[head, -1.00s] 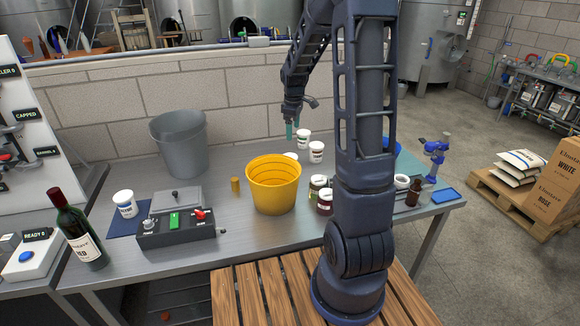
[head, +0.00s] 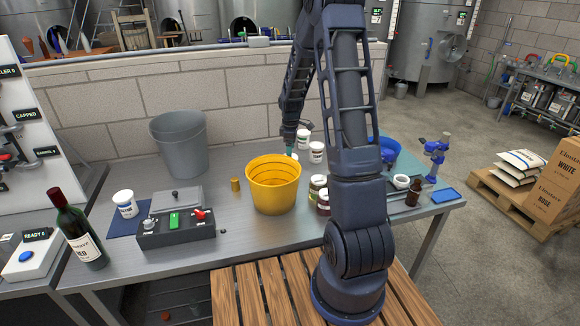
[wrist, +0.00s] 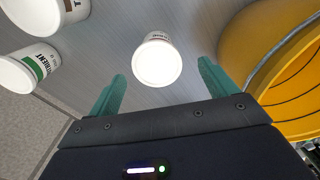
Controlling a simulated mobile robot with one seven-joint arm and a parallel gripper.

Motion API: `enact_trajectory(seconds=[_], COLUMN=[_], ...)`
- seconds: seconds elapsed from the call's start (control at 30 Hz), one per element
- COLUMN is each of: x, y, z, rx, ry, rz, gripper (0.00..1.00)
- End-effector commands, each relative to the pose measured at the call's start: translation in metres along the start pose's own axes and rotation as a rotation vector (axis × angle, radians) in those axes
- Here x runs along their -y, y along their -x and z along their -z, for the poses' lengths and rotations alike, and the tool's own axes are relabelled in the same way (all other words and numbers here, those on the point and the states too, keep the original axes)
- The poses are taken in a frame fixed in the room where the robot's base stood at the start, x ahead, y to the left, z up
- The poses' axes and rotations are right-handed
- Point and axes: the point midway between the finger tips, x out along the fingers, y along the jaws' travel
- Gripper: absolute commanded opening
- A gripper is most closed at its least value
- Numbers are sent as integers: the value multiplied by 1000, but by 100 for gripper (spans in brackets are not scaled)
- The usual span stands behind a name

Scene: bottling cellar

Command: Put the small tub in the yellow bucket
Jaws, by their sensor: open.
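The yellow bucket (head: 273,190) stands on the metal table, left of my arm, with its open top up. In the wrist view, part of the yellow bucket (wrist: 285,75) fills the right side. A small white tub (wrist: 157,60) stands between and just beyond my two teal fingers in the wrist view. In the head view it is mostly hidden behind the bucket's rear rim and my fingers. My gripper (wrist: 161,72) is open and empty, low over the table behind the bucket; it also shows in the head view (head: 289,148).
Two larger white tubs (head: 316,152) (head: 303,138) stand just right of my gripper. Jars (head: 318,186) stand right of the bucket. A grey bucket (head: 180,146) stands at the back left. A control box (head: 176,226) and wine bottle (head: 77,230) are at the left.

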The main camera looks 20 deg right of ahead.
Motion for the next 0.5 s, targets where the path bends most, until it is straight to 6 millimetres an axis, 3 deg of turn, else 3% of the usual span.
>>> enact_trajectory(seconds=[0.5], x=[-6], y=[-51], z=[4], rx=[0], ry=[0], rz=[0], gripper=[85])
